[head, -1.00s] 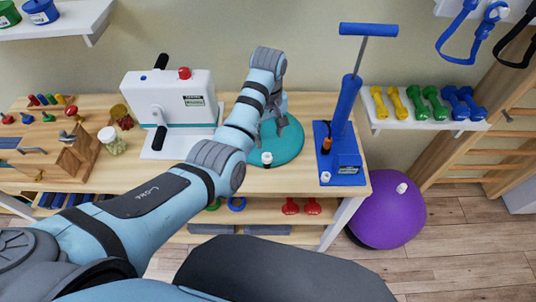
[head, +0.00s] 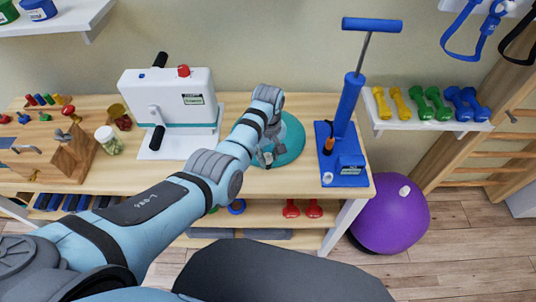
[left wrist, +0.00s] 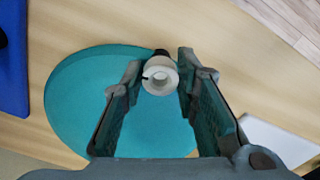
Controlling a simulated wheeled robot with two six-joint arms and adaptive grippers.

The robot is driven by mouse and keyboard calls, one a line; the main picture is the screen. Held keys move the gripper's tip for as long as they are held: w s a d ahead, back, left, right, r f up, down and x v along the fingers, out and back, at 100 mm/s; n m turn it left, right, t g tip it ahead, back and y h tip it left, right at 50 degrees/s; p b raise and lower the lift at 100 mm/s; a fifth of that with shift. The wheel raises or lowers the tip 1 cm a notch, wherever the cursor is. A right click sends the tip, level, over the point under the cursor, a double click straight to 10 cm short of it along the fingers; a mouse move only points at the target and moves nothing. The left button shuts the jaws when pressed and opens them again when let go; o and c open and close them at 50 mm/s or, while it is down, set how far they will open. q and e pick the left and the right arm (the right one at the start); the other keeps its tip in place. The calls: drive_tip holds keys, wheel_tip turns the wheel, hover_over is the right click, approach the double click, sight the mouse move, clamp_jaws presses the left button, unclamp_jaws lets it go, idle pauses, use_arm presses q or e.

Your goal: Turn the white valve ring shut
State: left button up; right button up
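The white valve ring (left wrist: 160,76) sits at the edge of a round teal cushion (left wrist: 75,95), with a dark stem end showing behind it. In the left wrist view it lies between the two fingertips of my left gripper (left wrist: 160,72). The fingers are apart, one on each side of the ring and close to it; I cannot tell whether they touch it. In the head view my left gripper (head: 267,157) is low over the front of the teal cushion (head: 292,140) and hides most of the ring. My right gripper is not in view.
A blue hand pump (head: 342,150) stands right of the cushion, and a white crank machine (head: 172,100) stands left. A jar (head: 108,141) and wooden peg boards are further left. Dumbbells (head: 425,103) lie on a shelf at right. A purple ball (head: 392,220) is on the floor.

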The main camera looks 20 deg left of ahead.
use_arm(q)
clamp_jaws()
drive_tip(key=shift+m, duration=0.3)
drive_tip(key=shift+r+m+p, duration=0.1)
drive_tip(key=shift+m+p, duration=0.4)
drive_tip(key=shift+p, duration=0.05)
drive_tip(key=shift+a+m+p, duration=0.1)
drive_tip(key=shift+m+p, duration=0.45)
drive_tip(key=shift+m, duration=0.65)
drive_tip(key=m+p, duration=0.1)
drive_tip(key=m, duration=0.4)
drive_tip(key=o, duration=1)
unclamp_jaws()
drive_tip(key=shift+c, duration=0.2)
